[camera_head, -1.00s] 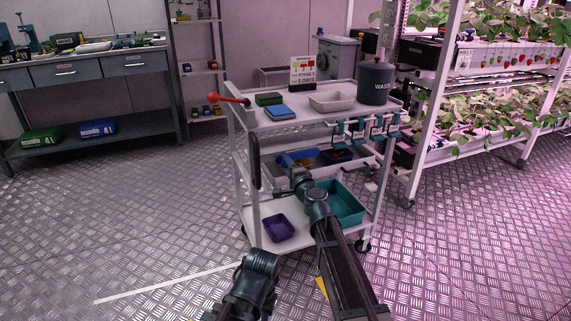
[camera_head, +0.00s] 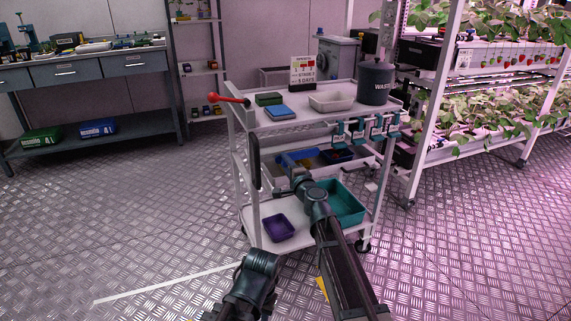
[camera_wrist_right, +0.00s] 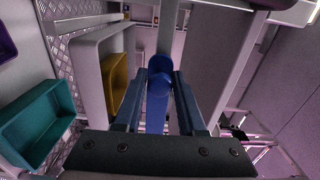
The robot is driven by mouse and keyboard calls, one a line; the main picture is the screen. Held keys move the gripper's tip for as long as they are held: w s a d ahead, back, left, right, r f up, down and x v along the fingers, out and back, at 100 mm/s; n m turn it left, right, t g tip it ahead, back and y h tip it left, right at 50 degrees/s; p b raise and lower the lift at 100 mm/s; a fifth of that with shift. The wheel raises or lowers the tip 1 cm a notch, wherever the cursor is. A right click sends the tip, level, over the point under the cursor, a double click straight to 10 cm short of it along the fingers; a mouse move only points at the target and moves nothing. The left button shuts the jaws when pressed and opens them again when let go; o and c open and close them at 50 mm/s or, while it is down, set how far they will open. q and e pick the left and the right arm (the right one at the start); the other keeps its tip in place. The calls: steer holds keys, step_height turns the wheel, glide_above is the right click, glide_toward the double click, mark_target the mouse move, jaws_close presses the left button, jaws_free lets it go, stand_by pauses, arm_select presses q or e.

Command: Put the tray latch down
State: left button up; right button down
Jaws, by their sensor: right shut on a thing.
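In the right wrist view a blue latch-like piece (camera_wrist_right: 158,92) with a rounded upper end stands between the two fingers of my right gripper (camera_wrist_right: 158,80), which is shut on it. I take it to be the tray latch. A pale tray (camera_wrist_right: 88,75) with a yellow bin (camera_wrist_right: 117,82) inside lies left of the fingers. In the head view my right gripper (camera_head: 298,178) is at the front of the cart's middle shelf, and the arm hides much of the grip. My left arm shows at the bottom, but its gripper is out of sight.
The cart's top (camera_head: 350,115) holds a white tray (camera_head: 331,101), a waste bin (camera_head: 375,82) and a sign (camera_head: 303,72). Below are a teal bin (camera_head: 345,205) and a purple tray (camera_head: 279,228). A plant rack (camera_head: 430,110) stands at right. Floor at left is clear.

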steer(key=shift+f, duration=0.1)
steer(key=shift+f+n+b, duration=0.5)
steer(key=shift+f+b, duration=0.2)
steer(key=shift+b, duration=0.05)
steer(key=w+d+f+n+b, duration=0.4)
steer(key=d+f+n+b, duration=0.6)
steer(key=n, duration=0.7)
steer(key=shift+w+d+f+b, duration=0.2)
steer(key=shift+d+f+b, duration=0.2)
steer(key=shift+d, duration=0.65)
steer(key=c, duration=0.6)
jaws_free()
